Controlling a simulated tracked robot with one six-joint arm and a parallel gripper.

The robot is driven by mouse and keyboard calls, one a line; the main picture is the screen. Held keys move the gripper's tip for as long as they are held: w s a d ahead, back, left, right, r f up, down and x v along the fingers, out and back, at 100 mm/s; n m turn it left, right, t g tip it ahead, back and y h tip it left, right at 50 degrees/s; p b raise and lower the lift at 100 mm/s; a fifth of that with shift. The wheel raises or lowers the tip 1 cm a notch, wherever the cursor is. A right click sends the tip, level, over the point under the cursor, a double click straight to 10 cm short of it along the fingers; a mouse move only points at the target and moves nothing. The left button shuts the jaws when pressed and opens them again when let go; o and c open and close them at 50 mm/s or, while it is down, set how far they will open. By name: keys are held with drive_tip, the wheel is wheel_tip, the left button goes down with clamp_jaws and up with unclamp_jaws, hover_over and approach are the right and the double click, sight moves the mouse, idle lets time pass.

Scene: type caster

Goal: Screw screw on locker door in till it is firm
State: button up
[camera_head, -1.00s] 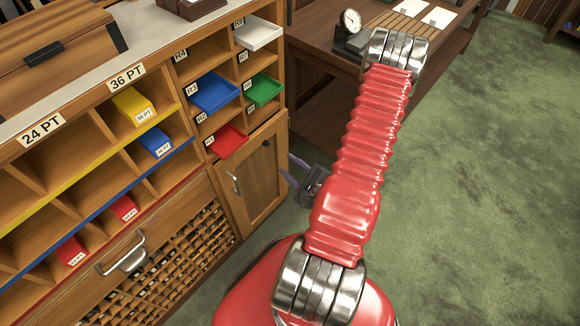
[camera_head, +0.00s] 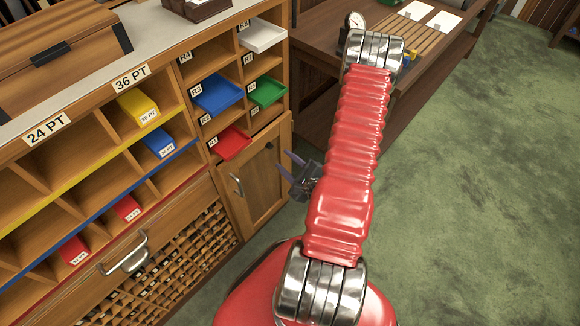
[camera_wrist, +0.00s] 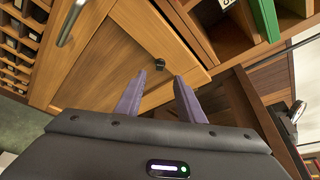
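The wooden locker door (camera_head: 262,180) is at the lower right of the cabinet and looks closed. It fills much of the wrist view (camera_wrist: 115,55). A small dark screw (camera_wrist: 160,64) sticks out near the door's upper corner in the wrist view. My gripper (camera_wrist: 160,75) is open, with two purple fingers pointing at the door. The screw appears in line with the gap between the fingertips. Nothing is held, and the distance from fingertips to screw cannot be told. In the head view my gripper (camera_head: 291,157) is just right of the door, partly hidden by my red arm.
A metal handle (camera_head: 236,184) is on the door's left side. A red tray (camera_head: 232,142) and a green tray (camera_head: 266,92) stick out of the cubbies above. A wooden desk (camera_head: 330,115) stands behind my arm. Green floor to the right is clear.

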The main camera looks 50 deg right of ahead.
sight(270, 147)
drive_tip(key=x, duration=0.9)
drive_tip(key=shift+w, duration=0.15)
drive_tip(key=shift+c, duration=0.4)
clamp_jaws()
idle(0.4)
